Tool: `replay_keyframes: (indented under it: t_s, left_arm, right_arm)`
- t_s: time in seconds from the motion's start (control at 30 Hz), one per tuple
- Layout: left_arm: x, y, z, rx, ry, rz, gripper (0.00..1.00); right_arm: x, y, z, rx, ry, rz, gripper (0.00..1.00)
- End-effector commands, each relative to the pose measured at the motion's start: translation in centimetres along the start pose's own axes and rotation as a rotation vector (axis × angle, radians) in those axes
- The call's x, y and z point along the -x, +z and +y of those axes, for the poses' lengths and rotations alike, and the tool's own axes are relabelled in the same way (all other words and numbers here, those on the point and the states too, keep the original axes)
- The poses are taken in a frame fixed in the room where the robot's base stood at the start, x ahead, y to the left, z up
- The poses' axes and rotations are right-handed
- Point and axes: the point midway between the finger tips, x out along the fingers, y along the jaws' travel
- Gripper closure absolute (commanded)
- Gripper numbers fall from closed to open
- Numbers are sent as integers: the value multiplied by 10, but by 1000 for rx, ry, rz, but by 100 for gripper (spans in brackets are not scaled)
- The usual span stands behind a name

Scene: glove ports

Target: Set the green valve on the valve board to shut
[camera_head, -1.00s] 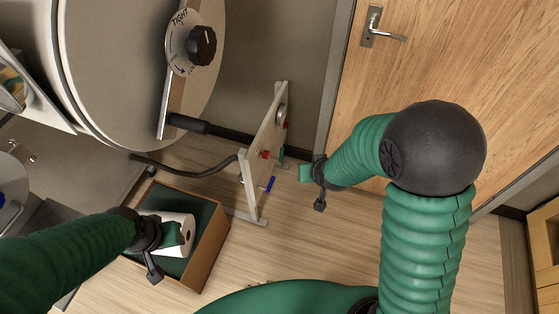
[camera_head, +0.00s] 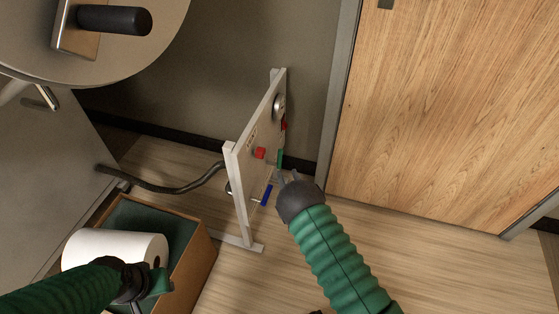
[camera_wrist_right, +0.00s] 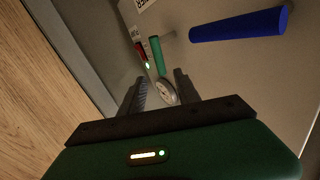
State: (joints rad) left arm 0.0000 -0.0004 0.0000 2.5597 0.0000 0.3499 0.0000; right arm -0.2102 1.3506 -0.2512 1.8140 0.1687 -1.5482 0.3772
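The valve board (camera_head: 262,135) is a pale upright panel on feet, seen at a steep angle in the head view. Its green valve (camera_head: 280,158) has a bar handle; in the right wrist view the green handle (camera_wrist_right: 157,57) stands out just beyond the fingertips. My right gripper (camera_head: 289,176) is close to the board, below the green handle. In the right wrist view its two fingers (camera_wrist_right: 160,82) are apart with nothing held between them. My left gripper (camera_head: 150,287) is at the lower left, over the paper roll; its fingers are not clear.
A blue handle (camera_head: 267,195) is close to my right gripper; it is large in the wrist view (camera_wrist_right: 238,26). A box (camera_head: 190,265) with a paper roll (camera_head: 112,247) stands left.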

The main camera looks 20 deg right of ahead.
Motion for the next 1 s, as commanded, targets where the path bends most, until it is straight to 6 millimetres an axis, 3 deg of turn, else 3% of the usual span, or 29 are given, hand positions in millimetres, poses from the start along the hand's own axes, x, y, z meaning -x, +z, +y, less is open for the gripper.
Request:
replay_keyframes:
  t_s: [0.03, 0.2, 0.4, 0.77, 1.0]
  left_arm:
    - [-13, 3, 0, 0, 0, 0, 64]
    - [-33, 8, 0, 0, 0, -1, 64]
    - [-50, 12, 0, 0, 0, -1, 64]
    - [-51, 12, 0, 0, 0, -1, 64]
    - [-51, 12, 0, 0, 0, -1, 64]
  right_arm:
    - [-13, 6, 0, -1, -2, 5, 61]
    - [-58, 7, 0, 0, -2, 3, 61]
    - [-96, 4, 0, 0, -1, 2, 61]
    - [-107, 0, 0, 1, 0, -2, 61]
    - [-106, 1, 0, 1, 0, -2, 90]
